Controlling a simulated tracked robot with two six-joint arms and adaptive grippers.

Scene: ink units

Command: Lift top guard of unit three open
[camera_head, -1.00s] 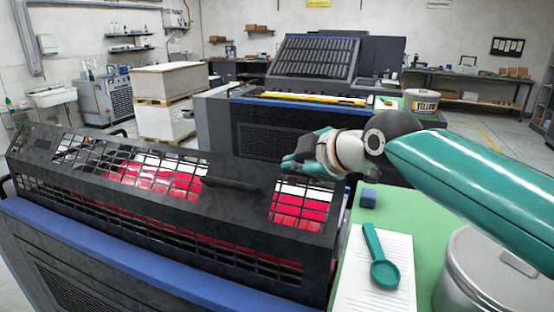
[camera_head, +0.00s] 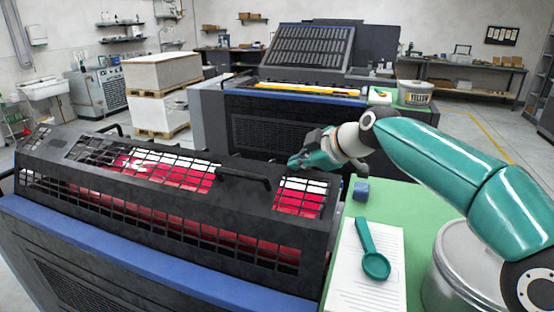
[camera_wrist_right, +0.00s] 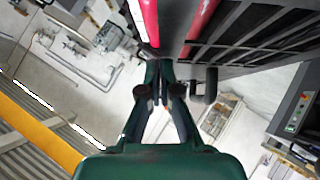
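The near unit's top guard (camera_head: 150,178) is a long dark cover with grid windows, lying down over red rollers. Its dark bar handle (camera_head: 243,178) stands on the upper face, right of the middle. My right gripper (camera_head: 293,162) is above the guard's far right part, to the right of the handle and apart from it. In the right wrist view my gripper's fingertips (camera_wrist_right: 158,66) are together with nothing visible between them. A dark bar end (camera_wrist_right: 210,86), perhaps the handle, shows right of the fingers. My left gripper is out of view. No unit number is readable.

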